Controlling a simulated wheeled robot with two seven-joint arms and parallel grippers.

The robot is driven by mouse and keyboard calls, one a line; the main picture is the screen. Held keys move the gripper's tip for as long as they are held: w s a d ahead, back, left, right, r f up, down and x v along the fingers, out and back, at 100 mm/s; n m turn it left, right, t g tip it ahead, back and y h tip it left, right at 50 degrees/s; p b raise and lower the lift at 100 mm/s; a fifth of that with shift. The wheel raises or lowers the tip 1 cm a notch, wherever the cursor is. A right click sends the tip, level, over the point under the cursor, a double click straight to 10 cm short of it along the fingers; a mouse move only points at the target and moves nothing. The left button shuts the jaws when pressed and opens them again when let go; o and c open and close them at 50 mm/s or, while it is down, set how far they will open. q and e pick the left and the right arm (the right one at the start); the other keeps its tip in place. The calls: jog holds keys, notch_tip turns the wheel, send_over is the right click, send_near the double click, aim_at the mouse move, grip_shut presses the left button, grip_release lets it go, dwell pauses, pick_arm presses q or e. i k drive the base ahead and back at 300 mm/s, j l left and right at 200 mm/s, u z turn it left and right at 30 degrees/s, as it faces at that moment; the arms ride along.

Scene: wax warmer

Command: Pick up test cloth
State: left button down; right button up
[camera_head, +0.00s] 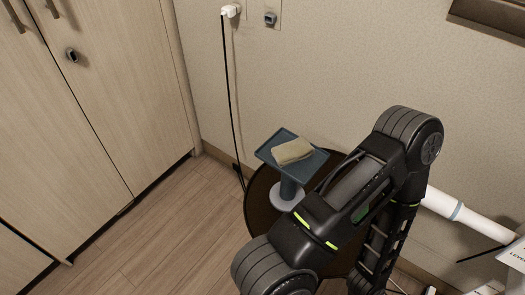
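The test cloth appears to be the pale yellow-beige folded cloth (292,152). It lies on a small blue-grey square tray (273,140) on top of a post stand with a round pale base (287,196). The stand is on a dark round table (259,202). One of my dark arms crosses the lower right middle and hides much of the table. Its links pass close to the tray's right side in the picture; I cannot tell the actual gap. No gripper fingers are visible, and nothing is seen touching the cloth.
A black cord (229,100) hangs from a white plug (231,11) at the wall and runs down behind the table. Wooden cabinets (90,90) stand at left. A white cylinder (470,217) lies right of my arm. The wooden floor (165,240) at lower left is clear.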

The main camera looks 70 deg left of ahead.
aim_at(299, 149)
jog(key=u, duration=2.1)
jog(key=z, duration=2.25)
jog(key=k+j, duration=1.1)
